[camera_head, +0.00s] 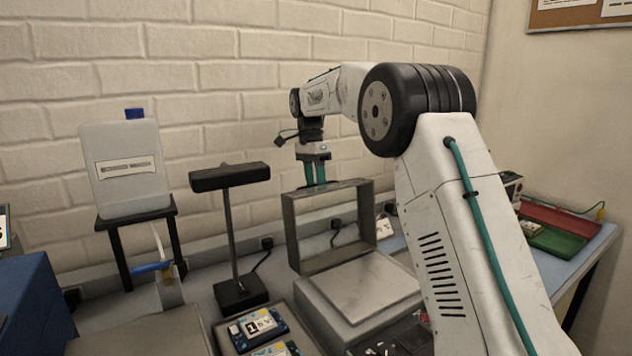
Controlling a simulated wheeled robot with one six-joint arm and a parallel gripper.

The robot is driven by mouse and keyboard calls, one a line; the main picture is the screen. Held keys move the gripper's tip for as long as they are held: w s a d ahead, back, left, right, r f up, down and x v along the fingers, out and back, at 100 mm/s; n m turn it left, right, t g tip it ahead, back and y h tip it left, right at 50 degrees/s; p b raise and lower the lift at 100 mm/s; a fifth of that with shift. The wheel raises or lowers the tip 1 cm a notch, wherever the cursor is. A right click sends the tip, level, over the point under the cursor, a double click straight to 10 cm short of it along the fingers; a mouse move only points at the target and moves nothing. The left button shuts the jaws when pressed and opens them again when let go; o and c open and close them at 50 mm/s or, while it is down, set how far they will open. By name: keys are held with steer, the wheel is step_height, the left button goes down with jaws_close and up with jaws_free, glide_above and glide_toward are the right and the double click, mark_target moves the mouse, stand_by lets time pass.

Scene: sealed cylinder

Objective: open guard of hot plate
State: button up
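The hot plate (362,286) is a low, pale metal box with a flat square top, on the bench at the middle of the head view. Its guard (290,232) looks like a grey rectangular frame, standing nearly upright along the back edge of the plate. The plate's top is uncovered. My gripper (316,173) points down with two teal fingers at the guard's upper edge. The fingertips overlap that edge in the picture; I cannot tell whether they touch or grip it. My arm hides the plate's right side.
A black lamp-like stand (230,215) is left of the guard. A white jug (125,170) stands on a black stool further left. Small devices (258,328) lie in a tray in front. Red (562,219) and green trays are at the right. A brick wall closes the back.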

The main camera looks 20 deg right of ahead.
steer(key=shift+r, duration=0.15)
step_height(320, 180, up, 8)
steer(key=w, duration=0.1)
steer(key=shift+w+f, duration=0.25)
stand_by(0.5)
